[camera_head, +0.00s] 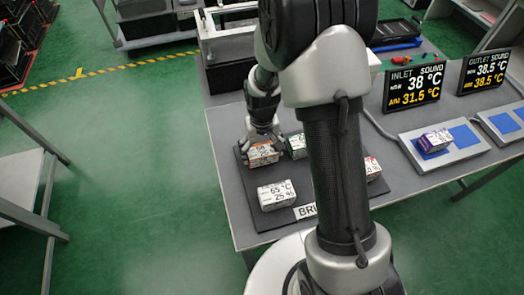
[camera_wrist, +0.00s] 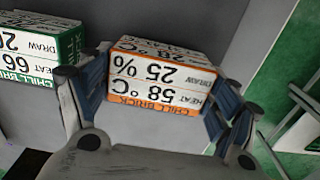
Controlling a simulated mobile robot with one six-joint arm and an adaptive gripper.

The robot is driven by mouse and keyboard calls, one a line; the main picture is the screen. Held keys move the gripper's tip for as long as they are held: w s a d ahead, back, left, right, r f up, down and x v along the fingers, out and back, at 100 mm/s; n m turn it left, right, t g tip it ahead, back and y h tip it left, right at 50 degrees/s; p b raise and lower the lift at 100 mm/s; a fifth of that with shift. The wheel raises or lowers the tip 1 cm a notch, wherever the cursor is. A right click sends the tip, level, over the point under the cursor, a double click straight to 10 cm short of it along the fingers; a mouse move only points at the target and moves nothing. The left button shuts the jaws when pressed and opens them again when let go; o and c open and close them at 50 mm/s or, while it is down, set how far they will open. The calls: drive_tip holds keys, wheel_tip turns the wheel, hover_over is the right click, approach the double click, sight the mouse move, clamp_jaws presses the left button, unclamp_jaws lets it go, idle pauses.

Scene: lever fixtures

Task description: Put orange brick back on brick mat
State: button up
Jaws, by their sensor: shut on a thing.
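The orange brick (camera_head: 263,157), white with orange edges and printed "58 °C" and "25 %", is at the back left of the dark brick mat (camera_head: 246,208). My gripper (camera_head: 263,142) comes down on it from above. In the wrist view the orange brick (camera_wrist: 160,72) sits between the two fingers of my gripper (camera_wrist: 158,95), which is shut on it. I cannot tell whether the brick touches the mat or hangs just above it. My arm hides part of the mat and its label plate (camera_head: 305,211).
A green brick (camera_head: 297,146) stands close to the right of the orange one. A white brick (camera_head: 276,195) lies at the mat's front, and a red-marked brick (camera_head: 373,168) shows right of my arm. A purple brick (camera_head: 435,140) lies on a blue-padded panel (camera_head: 414,146) near the displays.

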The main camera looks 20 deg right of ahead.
drive_tip(key=shift+f, duration=0.15)
drive_tip(key=o, duration=1.4)
drive_tip(key=shift+c, duration=0.2)
wheel_tip(320, 180, up, 12)
drive_tip(key=p, duration=0.4)
wheel_tip(320, 180, up, 7)
drive_tip(key=t, duration=0.1)
hover_over(262, 150)
drive_tip(key=s, duration=0.2)
drive_tip(key=s+r+t, duration=0.1)
drive_tip(key=s+r, duration=0.5)
drive_tip(key=s, duration=0.3)
drive_tip(key=s+r+t, duration=0.2)
drive_tip(key=s+r, duration=0.5)
drive_tip(key=s, duration=0.3)
drive_tip(key=shift+s+t, duration=0.15)
drive_tip(key=shift+t, duration=0.15)
